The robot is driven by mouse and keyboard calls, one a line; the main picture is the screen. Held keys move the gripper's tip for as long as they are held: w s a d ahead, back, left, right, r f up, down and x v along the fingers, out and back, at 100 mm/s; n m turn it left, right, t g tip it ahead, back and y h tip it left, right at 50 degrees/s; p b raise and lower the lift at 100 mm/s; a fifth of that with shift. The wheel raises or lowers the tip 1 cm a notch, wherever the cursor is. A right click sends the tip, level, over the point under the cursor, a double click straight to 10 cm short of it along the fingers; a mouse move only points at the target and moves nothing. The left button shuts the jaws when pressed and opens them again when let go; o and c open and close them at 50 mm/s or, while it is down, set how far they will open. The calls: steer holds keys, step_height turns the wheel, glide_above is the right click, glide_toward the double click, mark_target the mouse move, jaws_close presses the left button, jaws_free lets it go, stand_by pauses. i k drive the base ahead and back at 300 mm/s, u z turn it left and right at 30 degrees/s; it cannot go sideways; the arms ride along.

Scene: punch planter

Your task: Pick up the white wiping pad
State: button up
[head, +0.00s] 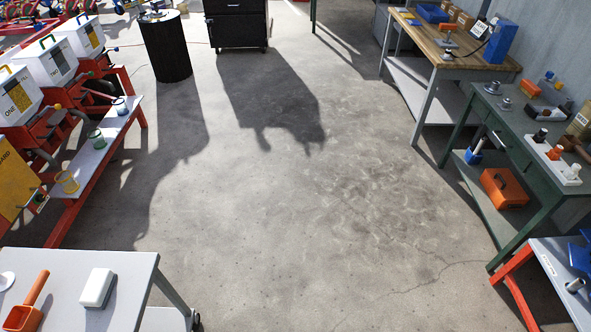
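A white block-shaped pad (97,287), which looks like the wiping pad, lies on the light grey table (129,270) at the lower left of the head view. It has a darker edge along its right side. An orange scoop (26,305) lies to its left with a gap between them. My gripper is not in view, and nothing touches the pad.
A white round piece (6,281) sits at the table's left edge. Red-framed machines and a shelf (104,150) stand along the left. A green workbench (520,150) and wooden-topped bench (450,45) line the right. The middle concrete floor is clear.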

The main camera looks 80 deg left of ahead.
mark_target(95, 294)
steer(key=z, duration=2.7)
steer(key=k, duration=2.45)
steer(key=z, duration=1.3)
